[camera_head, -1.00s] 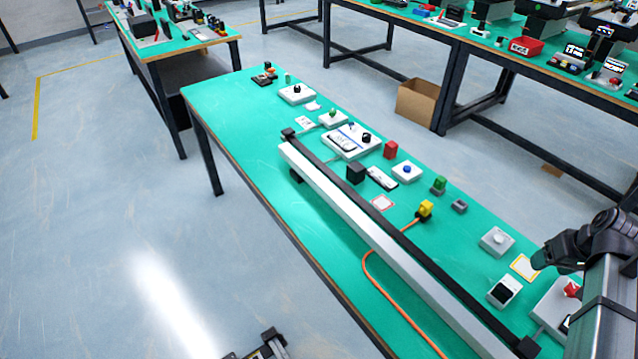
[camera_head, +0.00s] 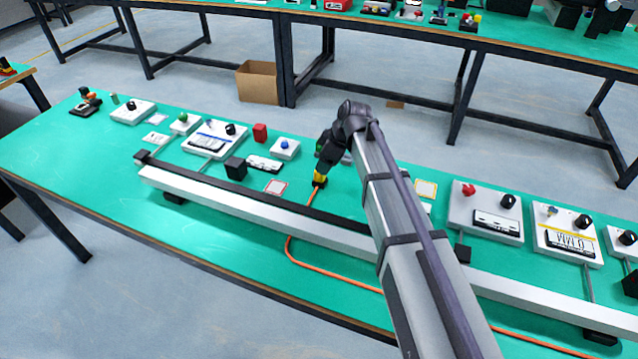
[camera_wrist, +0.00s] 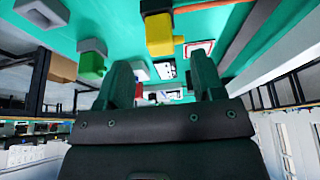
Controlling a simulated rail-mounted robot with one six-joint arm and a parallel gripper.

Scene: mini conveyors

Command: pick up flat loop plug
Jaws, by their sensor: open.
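The plug that fits the task's name is a small yellow block (camera_head: 320,178) with an orange cable (camera_head: 312,200), on the green bench near the dark rail. Its yellow body also shows in the wrist view (camera_wrist: 160,34), with a dark base behind it. My gripper (camera_head: 327,160) is just above and beside the plug in the head view and covers part of it. In the wrist view my gripper (camera_wrist: 163,82) has its two fingers apart with nothing held between them. The plug appears beyond the fingertips, roughly in line with the gap. I cannot tell the exact distance.
A green block (camera_wrist: 92,64) on a grey base lies left of the plug in the wrist view. A long pale rail (camera_head: 240,205) runs in front. A red block (camera_head: 260,132), a black cube (camera_head: 235,168) and a blue-button box (camera_head: 285,148) stand nearby.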

